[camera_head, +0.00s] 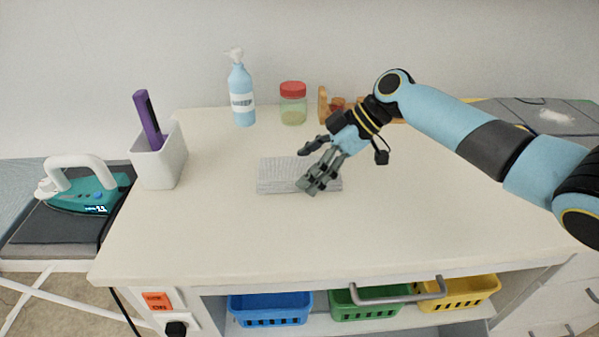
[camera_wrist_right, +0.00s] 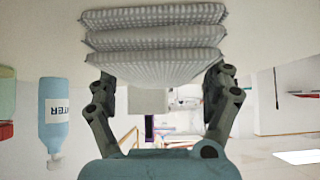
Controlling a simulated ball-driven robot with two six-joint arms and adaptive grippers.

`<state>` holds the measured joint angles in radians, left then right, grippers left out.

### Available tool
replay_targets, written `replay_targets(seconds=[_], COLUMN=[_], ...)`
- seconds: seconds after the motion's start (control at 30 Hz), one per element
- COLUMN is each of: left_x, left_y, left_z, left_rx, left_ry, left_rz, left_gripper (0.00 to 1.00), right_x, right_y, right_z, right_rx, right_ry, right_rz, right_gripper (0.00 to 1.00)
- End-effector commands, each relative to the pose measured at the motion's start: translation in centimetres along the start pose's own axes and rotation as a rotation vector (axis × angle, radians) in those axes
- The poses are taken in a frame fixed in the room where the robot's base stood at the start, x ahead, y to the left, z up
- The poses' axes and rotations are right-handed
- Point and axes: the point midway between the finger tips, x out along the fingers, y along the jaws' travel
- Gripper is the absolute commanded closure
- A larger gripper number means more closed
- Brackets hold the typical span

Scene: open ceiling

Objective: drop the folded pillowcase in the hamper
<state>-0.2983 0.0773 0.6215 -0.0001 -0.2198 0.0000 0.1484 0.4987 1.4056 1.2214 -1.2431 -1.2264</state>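The folded pillowcase (camera_head: 275,176) is a grey, layered, flat bundle lying on the cream tabletop. It fills the top middle of the right wrist view (camera_wrist_right: 155,40). My right gripper (camera_head: 312,164) reaches in from the right, just above the pillowcase, and covers part of its right half. Its fingers are spread apart, and they show at either side of the bundle's near edge in the wrist view (camera_wrist_right: 163,85). I cannot tell whether they touch the cloth. No hamper is clearly recognisable. My left gripper is out of view.
A white bin (camera_head: 160,165) with a purple item and a teal iron (camera_head: 90,195) stand left. A spray bottle (camera_head: 241,95), a red-lidded jar (camera_head: 293,104) and a wooden rack (camera_head: 323,105) line the back. Coloured baskets (camera_head: 270,308) sit below. The front tabletop is clear.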

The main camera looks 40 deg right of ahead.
Motion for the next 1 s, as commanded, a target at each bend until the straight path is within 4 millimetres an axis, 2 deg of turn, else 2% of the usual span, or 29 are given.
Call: replay_targets(seconds=[0.03,0.23,0.27,0.73,0.87,1.0], left_x=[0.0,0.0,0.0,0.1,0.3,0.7], left_y=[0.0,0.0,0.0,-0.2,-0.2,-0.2], left_z=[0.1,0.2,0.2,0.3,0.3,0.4], left_rx=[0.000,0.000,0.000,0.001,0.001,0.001], left_ry=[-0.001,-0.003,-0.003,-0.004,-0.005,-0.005], left_rz=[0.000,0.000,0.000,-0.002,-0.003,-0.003], left_gripper=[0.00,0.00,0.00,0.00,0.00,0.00], right_x=[0.0,0.0,0.0,-0.4,-1.3,-3.2], right_y=[0.0,0.0,0.0,0.0,0.0,0.0], right_z=[0.0,0.0,0.0,-0.3,-1.2,-2.9], right_rx=[0.000,0.000,0.000,-0.001,-0.004,-0.006], right_ry=[-0.001,-0.001,-0.001,0.000,0.000,-0.002], right_rz=[0.000,0.000,0.000,0.001,0.001,0.002], right_gripper=[0.26,0.52,0.53,0.53,0.53,0.53])
